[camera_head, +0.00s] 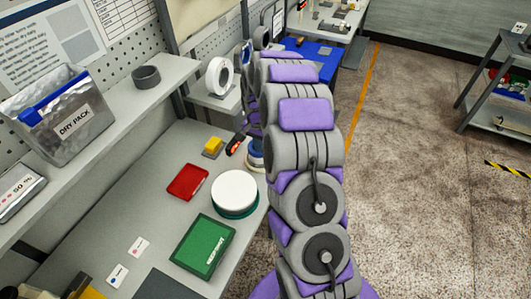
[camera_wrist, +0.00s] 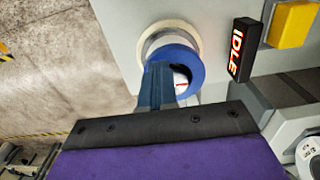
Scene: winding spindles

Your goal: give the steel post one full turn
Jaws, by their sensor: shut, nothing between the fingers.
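A blue ring (camera_wrist: 188,58) shows in the wrist view, in front of a cream round base (camera_wrist: 167,27) on the grey bench. My gripper (camera_wrist: 158,72) is shut with nothing between its fingers. Its blue-grey fingers overlap the left part of the ring in the picture; I cannot tell whether they touch it. I cannot clearly make out a steel post; the fingers and ring may hide it. In the head view, the blue and cream stack (camera_head: 255,158) is partly behind my arm, and my gripper is not clearly visible.
A black display reading IDLE (camera_wrist: 243,48) and a yellow block (camera_wrist: 292,25) are beside the stack. On the bench are a white round lid (camera_head: 234,190), a red box (camera_head: 188,182) and a green box (camera_head: 203,246).

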